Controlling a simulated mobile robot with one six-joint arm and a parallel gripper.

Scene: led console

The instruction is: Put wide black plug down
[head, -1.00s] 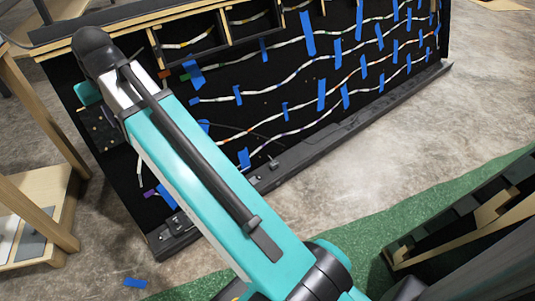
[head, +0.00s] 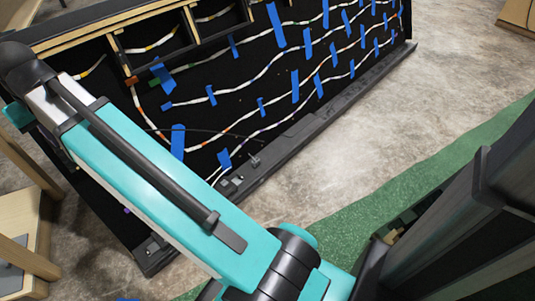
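No wide black plug can be made out in the head view. My gripper is not in view; my teal arm crosses from the bottom middle to the upper left, and its far end is hidden or outside the picture. The black console board (head: 275,93) leans behind my arm. It carries several white LED strips with coloured segments and many blue tape pieces (head: 277,25). My arm covers the board's lower left part.
A dark ledge (head: 335,103) runs along the board's lower edge. A wooden frame (head: 20,255) stands at the left. A large dark structure (head: 455,215) fills the lower right. Bare concrete floor (head: 420,110) and green carpet (head: 400,187) lie between board and structure.

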